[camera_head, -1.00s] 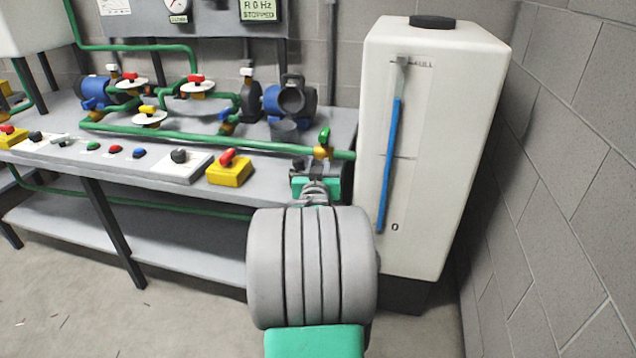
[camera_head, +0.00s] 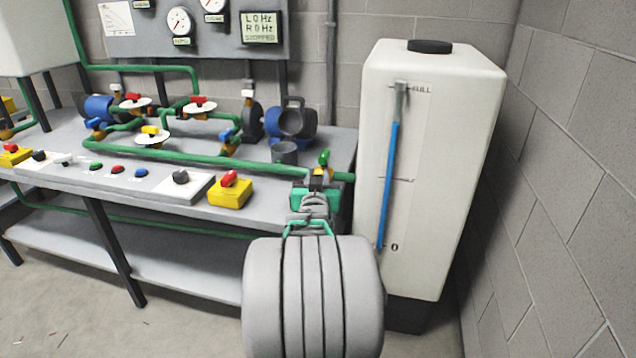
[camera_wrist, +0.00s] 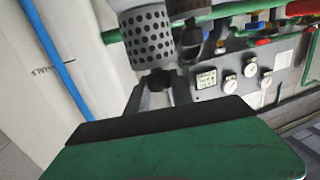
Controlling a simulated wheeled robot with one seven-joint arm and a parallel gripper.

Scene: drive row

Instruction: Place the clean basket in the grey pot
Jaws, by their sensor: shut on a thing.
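The clean basket (camera_wrist: 150,38) is a light grey cylinder full of round holes, at the top of the wrist view. My gripper (camera_wrist: 160,88) is shut on the dark part at its near end. In the head view my gripper (camera_head: 317,190) is at the bench's right end, mostly covered by my own arm; I cannot make out the basket there. A grey pot (camera_head: 284,153), open at the top, stands on the bench just left of my gripper and in front of a blue and black pump (camera_head: 292,122).
A white tank (camera_head: 440,150) with a blue level tube stands close right of my gripper. Green pipes (camera_head: 190,157) and a yellow switch box (camera_head: 230,192) lie to the left.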

